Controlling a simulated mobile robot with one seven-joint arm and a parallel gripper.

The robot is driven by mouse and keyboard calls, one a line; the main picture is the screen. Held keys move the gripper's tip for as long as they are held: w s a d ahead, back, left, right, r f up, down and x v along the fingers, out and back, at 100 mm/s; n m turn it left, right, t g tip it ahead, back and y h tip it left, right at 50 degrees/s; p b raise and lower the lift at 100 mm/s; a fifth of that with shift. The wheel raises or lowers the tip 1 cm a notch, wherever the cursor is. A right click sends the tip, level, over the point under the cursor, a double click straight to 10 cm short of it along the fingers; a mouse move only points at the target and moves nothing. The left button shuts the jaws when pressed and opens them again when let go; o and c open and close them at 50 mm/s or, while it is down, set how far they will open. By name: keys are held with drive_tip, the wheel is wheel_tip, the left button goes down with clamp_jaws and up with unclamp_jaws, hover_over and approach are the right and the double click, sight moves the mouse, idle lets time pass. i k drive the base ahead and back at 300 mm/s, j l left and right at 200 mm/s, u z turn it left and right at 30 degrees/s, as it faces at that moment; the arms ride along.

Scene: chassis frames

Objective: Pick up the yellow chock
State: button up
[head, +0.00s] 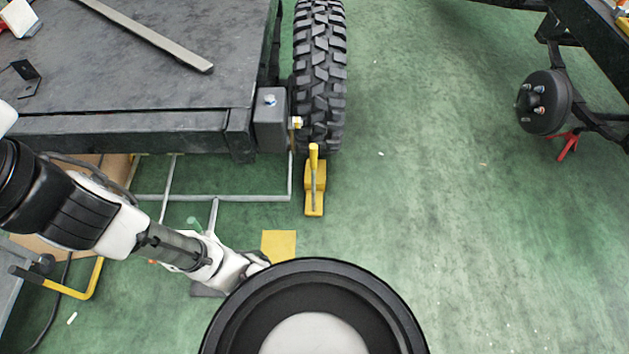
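The yellow chock (315,190) stands on the green floor, close by the near end of the big black tyre (320,75). It has a flat yellow body and an upright yellow handle with a grey strip along it. I cannot tell whether it touches the tyre. My arm reaches in from the left, and its far end runs behind the round black part of my own body at the bottom. My gripper's fingers are hidden there, to the lower left of the chock and apart from it.
A dark workbench (130,65) with a grey box (270,120) on its corner is left of the tyre. Grey frame bars (240,198) run beneath it. A yellow square (279,245) lies near my arm. A wheel hub (545,100) is at right. The middle right floor is clear.

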sight(315, 155)
drive_tip(key=l+u, duration=0.5)
drive_tip(key=l, duration=0.8)
drive_tip(key=k+j+z, duration=0.25)
drive_tip(key=k+j, duration=0.25)
drive_tip(key=j, duration=0.25)
drive_tip(key=k+j+z, duration=0.25)
drive_tip(key=k+j, duration=0.35)
drive_tip(key=i+j+z, duration=0.1)
drive_tip(key=i+z, duration=0.15)
drive_tip(key=i, duration=0.3)
drive_tip(key=i+j+z, duration=0.25)
drive_tip(key=i, duration=0.25)
drive_tip(key=i+j+z, duration=0.3)
drive_tip(key=i, duration=0.2)
drive_tip(key=i+j+z, duration=0.25)
drive_tip(key=i+j, duration=0.15)
drive_tip(key=i, duration=0.05)
